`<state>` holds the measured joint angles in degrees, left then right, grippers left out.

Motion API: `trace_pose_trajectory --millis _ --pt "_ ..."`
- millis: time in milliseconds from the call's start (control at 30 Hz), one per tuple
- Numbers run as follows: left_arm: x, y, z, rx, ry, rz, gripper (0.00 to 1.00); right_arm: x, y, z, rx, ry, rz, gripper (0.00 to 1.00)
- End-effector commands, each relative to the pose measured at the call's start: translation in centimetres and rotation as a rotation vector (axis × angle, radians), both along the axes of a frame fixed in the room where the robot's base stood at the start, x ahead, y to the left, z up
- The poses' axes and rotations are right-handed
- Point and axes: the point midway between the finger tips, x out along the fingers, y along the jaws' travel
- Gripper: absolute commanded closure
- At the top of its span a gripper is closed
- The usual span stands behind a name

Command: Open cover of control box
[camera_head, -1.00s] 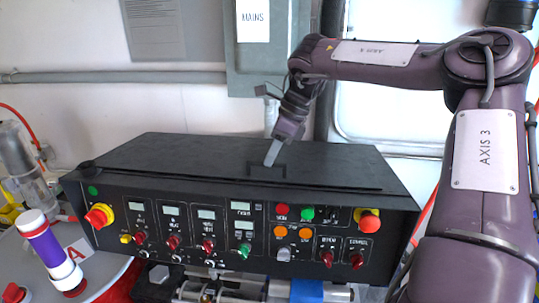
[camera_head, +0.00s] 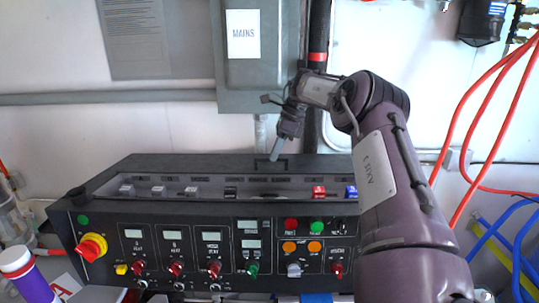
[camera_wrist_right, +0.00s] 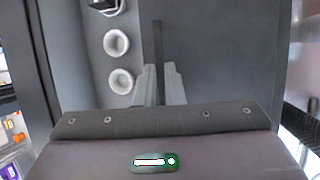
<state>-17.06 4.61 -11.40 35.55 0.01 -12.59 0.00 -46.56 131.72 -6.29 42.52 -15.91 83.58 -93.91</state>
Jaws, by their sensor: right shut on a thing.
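The black control box (camera_head: 185,228) has a front panel of displays, knobs and buttons. Its dark cover (camera_head: 190,164) lies toward the back of the top, leaving an open strip along the front. Several white, black, red and blue switches show in this strip. My right gripper (camera_head: 276,153) is at the cover's handle (camera_head: 305,162), near the back. In the right wrist view, the right gripper's fingers (camera_wrist_right: 160,85) close on a thin dark bar, which seems to be this handle. My left gripper is out of view.
A grey mains box (camera_head: 258,60) and a dark vertical pipe (camera_head: 318,45) are on the wall just behind the control box. Red hoses (camera_head: 480,110) hang at the right. A purple and white cylinder (camera_head: 22,272) stands at the lower left.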

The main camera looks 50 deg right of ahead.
Motion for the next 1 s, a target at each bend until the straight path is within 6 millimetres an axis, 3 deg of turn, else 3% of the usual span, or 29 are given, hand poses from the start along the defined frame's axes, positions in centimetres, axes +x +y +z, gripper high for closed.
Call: trace_pose_trajectory --millis 400,433,567,867,1000 --pt "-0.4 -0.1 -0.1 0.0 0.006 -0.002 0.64 0.0 -0.2 -0.1 0.003 0.0 0.0 1.0" --pt "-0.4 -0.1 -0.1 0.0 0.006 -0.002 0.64 0.0 -0.2 -0.1 0.003 0.0 0.0 0.87" --pt "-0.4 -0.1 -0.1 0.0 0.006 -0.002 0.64 0.0 -0.2 -0.1 0.003 0.0 0.0 0.7" --pt "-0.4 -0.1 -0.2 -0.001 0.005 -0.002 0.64 0.0 -0.3 0.0 0.001 -0.002 0.0 0.69" --pt "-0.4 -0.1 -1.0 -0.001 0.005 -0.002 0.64 -0.2 -0.8 1.0 -0.001 -0.004 -0.001 0.69"
